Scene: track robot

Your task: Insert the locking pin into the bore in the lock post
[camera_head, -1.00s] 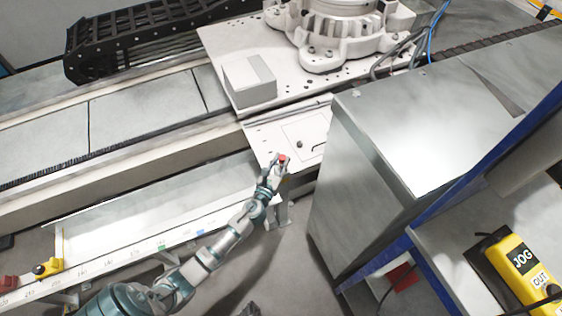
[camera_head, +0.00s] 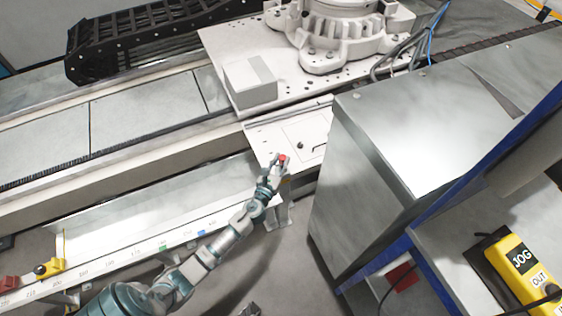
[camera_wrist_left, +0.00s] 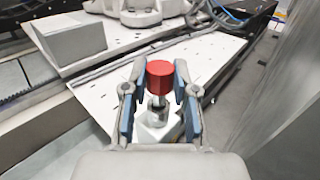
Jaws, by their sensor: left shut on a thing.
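The locking pin (camera_wrist_left: 160,70) shows as a red cylindrical head between the two fingers of my left gripper (camera_wrist_left: 159,82) in the left wrist view. The left gripper is shut on it. In the head view, the red pin head (camera_head: 282,158) sits at the tip of my left gripper (camera_head: 278,166), at the front edge of the white plate. Below the pin head in the wrist view there is a metallic piece and a pale block (camera_wrist_left: 158,125), which may be the lock post. The bore is hidden, so I cannot tell whether the pin is in it. My right gripper is not in view.
A large metal cabinet (camera_head: 350,190) stands close on the right. A rail with a scale (camera_head: 130,255) runs to the lower left. A yellow JOG pendant (camera_head: 520,265) lies at the lower right.

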